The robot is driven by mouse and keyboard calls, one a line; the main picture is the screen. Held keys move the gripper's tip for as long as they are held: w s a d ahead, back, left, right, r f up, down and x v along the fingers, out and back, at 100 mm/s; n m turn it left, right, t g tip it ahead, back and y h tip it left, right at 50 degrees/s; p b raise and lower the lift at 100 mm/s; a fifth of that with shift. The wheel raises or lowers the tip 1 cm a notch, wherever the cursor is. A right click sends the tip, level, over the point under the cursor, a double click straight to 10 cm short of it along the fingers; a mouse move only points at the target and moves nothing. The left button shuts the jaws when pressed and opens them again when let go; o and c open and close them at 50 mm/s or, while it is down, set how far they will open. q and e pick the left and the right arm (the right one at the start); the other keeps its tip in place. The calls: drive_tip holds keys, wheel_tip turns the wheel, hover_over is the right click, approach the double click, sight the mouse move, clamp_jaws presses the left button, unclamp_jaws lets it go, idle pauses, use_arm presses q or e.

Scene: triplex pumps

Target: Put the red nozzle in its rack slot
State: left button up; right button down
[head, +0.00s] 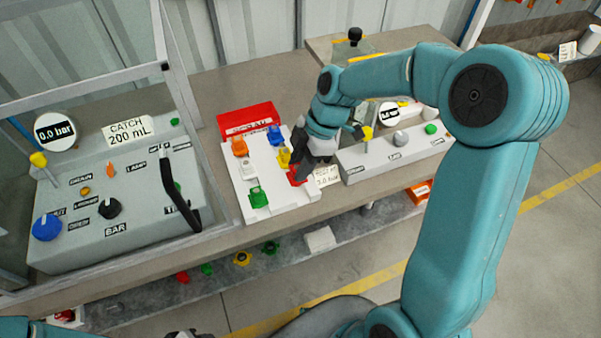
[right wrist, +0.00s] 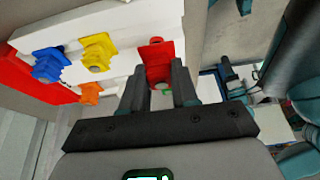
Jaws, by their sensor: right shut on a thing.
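The red nozzle (head: 296,178) is at the near right corner of the white nozzle rack (head: 237,178). My right gripper (head: 303,172) is shut on it, and the gripper hides part of it in the head view. In the right wrist view the red nozzle (right wrist: 156,52) shows between and beyond the fingers of my right gripper (right wrist: 160,78), against the white rack (right wrist: 120,22), beside the yellow nozzle (right wrist: 97,52). I cannot tell whether it is fully seated.
Blue (head: 276,135), yellow (head: 284,158), orange (head: 239,146), white (head: 248,168) and green (head: 258,197) nozzles stand in the rack. Control panels stand left (head: 120,190) and right (head: 395,150). Several coloured parts lie on the shelf below.

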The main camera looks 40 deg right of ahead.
drive_tip(key=shift+f, duration=1.95)
drive_tip(key=c, duration=0.6)
unclamp_jaws()
drive_tip(key=v, duration=1.2)
drive_tip(key=shift+s, duration=0.1)
